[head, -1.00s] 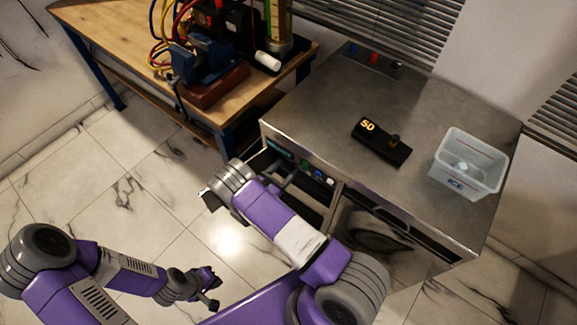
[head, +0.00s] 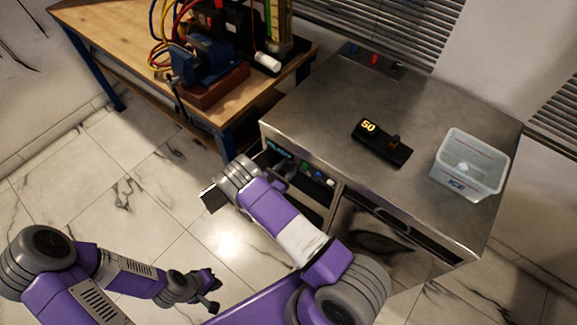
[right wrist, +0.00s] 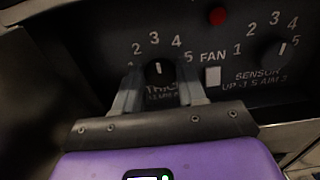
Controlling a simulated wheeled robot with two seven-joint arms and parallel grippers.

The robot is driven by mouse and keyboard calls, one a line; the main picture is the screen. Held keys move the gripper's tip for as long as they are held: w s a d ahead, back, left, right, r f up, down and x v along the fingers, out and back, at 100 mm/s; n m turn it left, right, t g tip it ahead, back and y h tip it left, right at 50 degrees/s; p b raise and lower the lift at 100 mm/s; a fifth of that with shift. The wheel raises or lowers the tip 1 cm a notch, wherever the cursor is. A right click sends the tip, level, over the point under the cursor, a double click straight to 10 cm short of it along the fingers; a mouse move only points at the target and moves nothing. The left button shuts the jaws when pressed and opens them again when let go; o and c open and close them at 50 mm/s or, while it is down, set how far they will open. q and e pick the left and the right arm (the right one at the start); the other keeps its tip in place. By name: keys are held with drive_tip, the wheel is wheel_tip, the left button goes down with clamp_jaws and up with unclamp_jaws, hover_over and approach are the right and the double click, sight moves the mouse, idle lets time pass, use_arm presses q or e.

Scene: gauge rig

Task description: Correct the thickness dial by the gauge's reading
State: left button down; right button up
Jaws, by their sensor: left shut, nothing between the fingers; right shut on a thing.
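The thickness dial (right wrist: 157,70) is a dark knob on a black panel in the right wrist view, numbered 1 to 5, its label partly covered. Its white mark points nearly straight up, close to 3. My right gripper (right wrist: 159,88) is shut on this dial, one finger on each side. In the head view my right gripper (head: 281,171) is at the cabinet's front panel, partly hidden by my wrist. A black gauge (head: 382,143) with a lit yellow "50" lies on the steel top. My left gripper (head: 212,295) is shut and empty, low over the floor.
A sensor dial (right wrist: 273,53) sits right of a white fan switch (right wrist: 212,76), below a red lamp (right wrist: 217,16). A clear ICE bin (head: 468,163) stands on the steel cabinet (head: 320,115). A wooden bench (head: 110,40) with a blue vise (head: 205,60) stands at left.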

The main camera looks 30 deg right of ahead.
drive_tip(key=m, duration=0.3)
drive_tip(key=shift+m+b, duration=0.3)
drive_tip(key=shift+b, duration=0.1)
drive_tip(key=shift+s+m+b, duration=0.1)
drive_tip(key=shift+m+b, duration=0.2)
drive_tip(key=shift+m, duration=1.7)
drive_tip(key=o, duration=1)
drive_tip(key=p+v, duration=0.1)
drive_tip(key=v, duration=0.6)
drive_tip(key=shift+s+a, duration=0.15)
drive_tip(key=shift+a, duration=0.1)
